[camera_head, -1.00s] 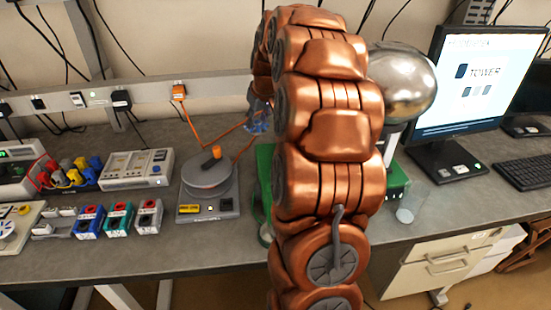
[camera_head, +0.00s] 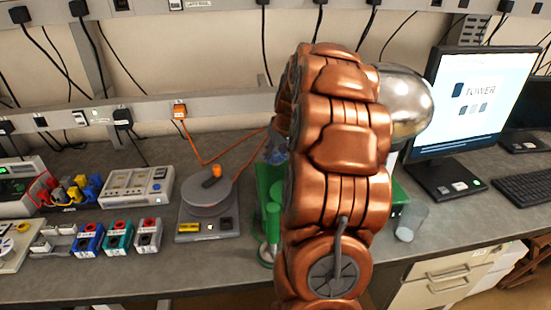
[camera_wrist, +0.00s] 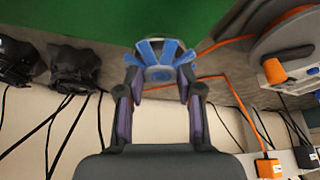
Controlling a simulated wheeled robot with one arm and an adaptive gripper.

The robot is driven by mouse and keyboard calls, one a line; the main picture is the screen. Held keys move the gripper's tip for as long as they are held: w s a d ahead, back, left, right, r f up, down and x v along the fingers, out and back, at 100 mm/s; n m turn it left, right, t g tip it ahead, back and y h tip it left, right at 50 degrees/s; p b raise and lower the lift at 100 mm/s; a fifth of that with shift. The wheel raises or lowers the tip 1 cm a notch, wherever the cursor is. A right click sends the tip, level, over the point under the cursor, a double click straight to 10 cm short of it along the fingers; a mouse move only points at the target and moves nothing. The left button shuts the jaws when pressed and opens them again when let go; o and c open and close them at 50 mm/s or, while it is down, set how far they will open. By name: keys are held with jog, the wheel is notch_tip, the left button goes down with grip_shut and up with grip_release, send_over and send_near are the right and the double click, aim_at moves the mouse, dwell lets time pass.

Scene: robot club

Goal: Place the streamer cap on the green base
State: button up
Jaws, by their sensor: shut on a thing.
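The streamer cap (camera_wrist: 160,60), a pale piece with blue strips fanning out, is between the fingertips of my gripper (camera_wrist: 158,92) in the wrist view. My gripper is shut on it. In the head view a small bluish part (camera_head: 277,153) shows at the left edge of my copper arm, which hides most of the gripper. The green base (camera_head: 268,190) stands on the bench, partly hidden behind my arm. A broad green surface (camera_wrist: 110,18) fills the top of the wrist view beyond the cap. I cannot tell whether the cap touches it.
A grey turntable-like device (camera_head: 208,205) with an orange cable stands left of the green base. A silver sphere (camera_head: 405,105), a clear cup (camera_head: 411,222) and a monitor (camera_head: 470,110) are to the right. Small coloured modules (camera_head: 118,238) sit at the left.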

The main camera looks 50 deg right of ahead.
aim_at(278, 156)
notch_tip(278, 156, down, 3)
jog(key=shift+f+p, duration=0.1)
jog(key=shift+p, duration=0.4)
jog(key=shift+f+b, duration=0.25)
jog(key=shift+b, duration=0.05)
jog(key=o, duration=1.2)
jog(key=shift+c, duration=0.2)
jog(key=shift+r, duration=0.15)
